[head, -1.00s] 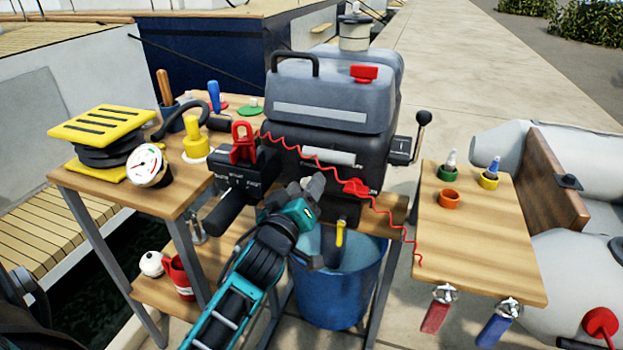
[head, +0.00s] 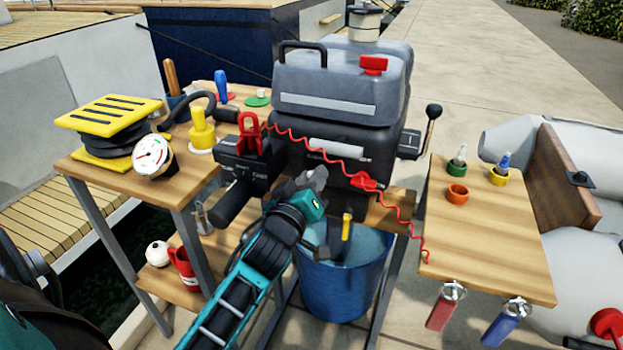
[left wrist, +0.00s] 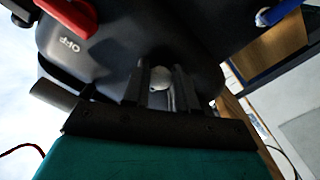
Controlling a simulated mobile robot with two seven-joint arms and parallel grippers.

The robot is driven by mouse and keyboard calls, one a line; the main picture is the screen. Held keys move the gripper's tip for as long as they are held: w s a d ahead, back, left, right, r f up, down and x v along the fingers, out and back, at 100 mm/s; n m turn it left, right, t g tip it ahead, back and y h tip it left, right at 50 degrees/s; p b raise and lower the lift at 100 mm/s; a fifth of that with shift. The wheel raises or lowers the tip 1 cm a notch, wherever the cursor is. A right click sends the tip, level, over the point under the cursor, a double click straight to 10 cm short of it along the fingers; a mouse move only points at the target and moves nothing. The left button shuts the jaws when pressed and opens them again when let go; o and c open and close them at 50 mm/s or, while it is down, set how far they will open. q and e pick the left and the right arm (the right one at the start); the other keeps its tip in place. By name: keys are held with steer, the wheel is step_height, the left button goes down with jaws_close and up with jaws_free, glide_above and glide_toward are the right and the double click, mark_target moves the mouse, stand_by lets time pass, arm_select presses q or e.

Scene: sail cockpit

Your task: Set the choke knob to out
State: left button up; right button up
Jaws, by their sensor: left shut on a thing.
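The dark outboard engine (head: 345,145) stands in the middle of the head view. My left gripper (head: 318,180) is at its lower front. In the left wrist view, its two dark fingers (left wrist: 156,88) are shut on a small pale round knob, the choke knob (left wrist: 160,78), against the dark engine face. The knob's shaft is partly visible behind it, but how far out it stands is hard to tell. In the head view my gripper hides the knob. My right gripper is not in view.
A control box with a red lever (head: 248,135) and a black tiller grip (head: 232,203) lies left of my gripper. A red coiled cord (head: 335,160) hangs across the engine front. A blue bucket (head: 345,285) stands below. A wooden side table (head: 490,235) is at right.

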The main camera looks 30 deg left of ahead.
arm_select(q)
steer(key=shift+s, duration=0.1)
jaws_close()
steer(key=p+v, duration=0.1)
steer(key=v, duration=0.1)
steer(key=shift+s+d, duration=0.15)
steer(key=shift+s, duration=0.1)
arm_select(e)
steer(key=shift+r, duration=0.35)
arm_select(q)
steer(key=o, duration=1)
jaws_free()
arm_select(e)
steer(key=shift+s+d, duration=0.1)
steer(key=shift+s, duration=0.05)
